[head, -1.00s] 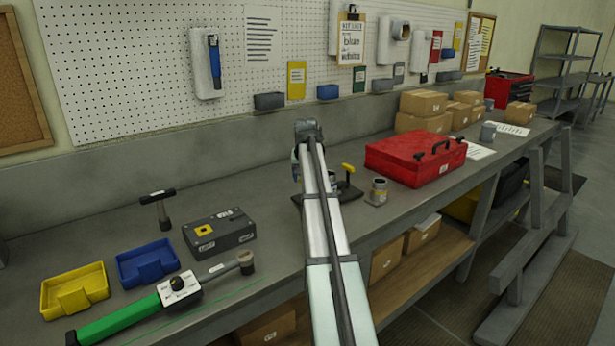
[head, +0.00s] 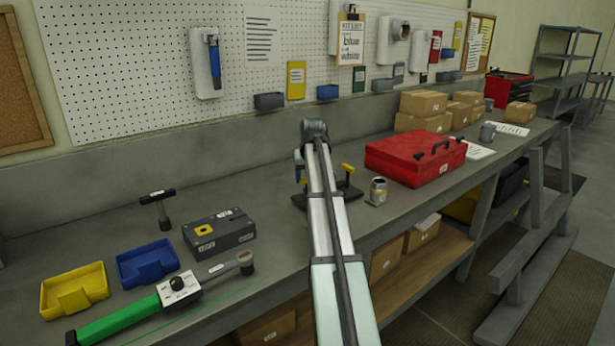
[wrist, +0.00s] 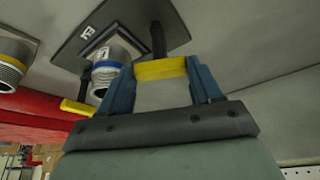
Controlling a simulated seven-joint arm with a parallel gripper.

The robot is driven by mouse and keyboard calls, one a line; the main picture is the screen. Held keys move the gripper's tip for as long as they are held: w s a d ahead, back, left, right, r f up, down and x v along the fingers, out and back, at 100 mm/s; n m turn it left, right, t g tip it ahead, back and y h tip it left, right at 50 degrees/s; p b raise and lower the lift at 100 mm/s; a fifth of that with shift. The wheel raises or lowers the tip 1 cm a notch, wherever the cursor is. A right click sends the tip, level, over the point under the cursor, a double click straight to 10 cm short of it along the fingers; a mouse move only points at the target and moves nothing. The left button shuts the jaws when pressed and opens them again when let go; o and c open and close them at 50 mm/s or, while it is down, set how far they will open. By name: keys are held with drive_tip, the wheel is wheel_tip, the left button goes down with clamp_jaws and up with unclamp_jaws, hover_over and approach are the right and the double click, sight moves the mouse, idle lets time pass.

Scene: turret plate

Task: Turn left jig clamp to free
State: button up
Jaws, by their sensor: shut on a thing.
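The jig is a dark plate (head: 353,192) on the bench, mostly hidden behind my arm in the head view. Its left clamp has a yellow handle (head: 304,181). The right clamp's yellow handle (head: 348,168) stands on the other side of my arm. In the wrist view my gripper (wrist: 163,80) is shut with its blue fingers on either side of a yellow handle (wrist: 160,69) on a dark post. The other yellow handle (wrist: 78,108) is at the left there. A metal cylinder with a blue band (wrist: 118,62) stands on the plate between the posts.
A can (head: 377,191) and a red toolbox (head: 413,158) stand right of the jig. Left are a grey box (head: 219,232), a hammer (head: 160,208), a blue tray (head: 147,263), a yellow tray (head: 75,290) and a green-handled tool (head: 125,322). The bench between grey box and jig is clear.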

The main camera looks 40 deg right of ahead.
drive_tip(key=n, duration=0.1)
drive_tip(key=n+y, duration=0.1)
drive_tip(key=n, duration=0.2)
drive_tip(key=shift+d+n+t+y, duration=0.25)
drive_tip(key=shift+n+t+y, duration=0.05)
drive_tip(key=shift+y, duration=0.1)
idle(0.4)
drive_tip(key=o, duration=1.1)
drive_tip(key=shift+c, duration=0.2)
drive_tip(key=v, duration=1.4)
drive_tip(key=shift+w+d+f, duration=0.1)
